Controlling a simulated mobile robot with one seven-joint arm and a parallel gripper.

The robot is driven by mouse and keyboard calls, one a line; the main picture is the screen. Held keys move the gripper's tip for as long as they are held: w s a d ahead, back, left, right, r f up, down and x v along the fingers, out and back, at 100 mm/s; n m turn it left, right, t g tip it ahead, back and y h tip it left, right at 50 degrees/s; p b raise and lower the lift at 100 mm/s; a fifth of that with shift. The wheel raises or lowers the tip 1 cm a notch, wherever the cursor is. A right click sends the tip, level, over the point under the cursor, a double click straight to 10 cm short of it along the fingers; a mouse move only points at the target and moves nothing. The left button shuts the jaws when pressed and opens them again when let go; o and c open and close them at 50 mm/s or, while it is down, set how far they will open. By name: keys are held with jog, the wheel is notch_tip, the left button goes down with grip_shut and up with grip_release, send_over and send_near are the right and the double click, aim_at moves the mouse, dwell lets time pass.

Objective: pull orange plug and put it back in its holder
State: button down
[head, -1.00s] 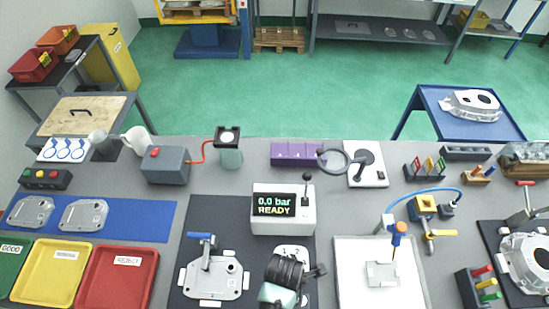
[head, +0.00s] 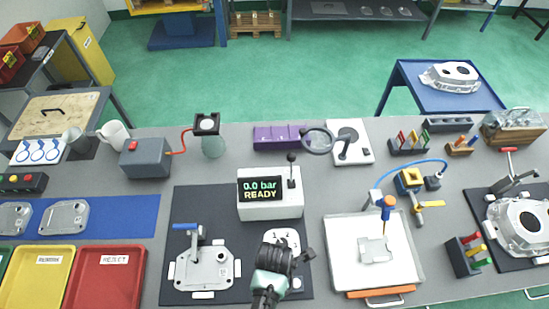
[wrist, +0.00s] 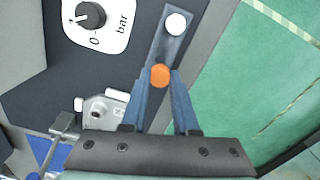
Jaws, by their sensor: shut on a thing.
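The orange plug (wrist: 160,75) shows as a round orange end between my fingertips in the wrist view. My gripper (wrist: 160,84) has its two blue fingers shut on it. A narrow grey holder strip (wrist: 168,50) with a white round piece (wrist: 176,23) lies beyond and beneath the plug. I cannot tell whether the plug is seated in the strip or held above it. In the head view my gripper (head: 264,300) is low at the front edge of the dark mat, and my own wrist hides the plug and strip.
A white dial plate (wrist: 92,18) marked bar is close to the strip. The clamped casting (head: 205,268) with a blue lever stands left of my gripper. The display box (head: 270,195) reads 0.0 bar READY. A white tray (head: 340,260) is to the right.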

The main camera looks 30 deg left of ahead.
jog(key=shift+f+b, duration=0.45)
jog(key=shift+f, duration=0.55)
jog(key=shift+p, duration=0.6)
dwell(0.9)
jog(key=shift+f+b, duration=1)
jog(key=shift+f, duration=0.3)
jog(key=c, duration=0.6)
grip_release()
jog(key=shift+r, duration=0.1)
notch_tip(320, 180, up, 13)
jog(key=b, duration=0.1)
dwell(0.3)
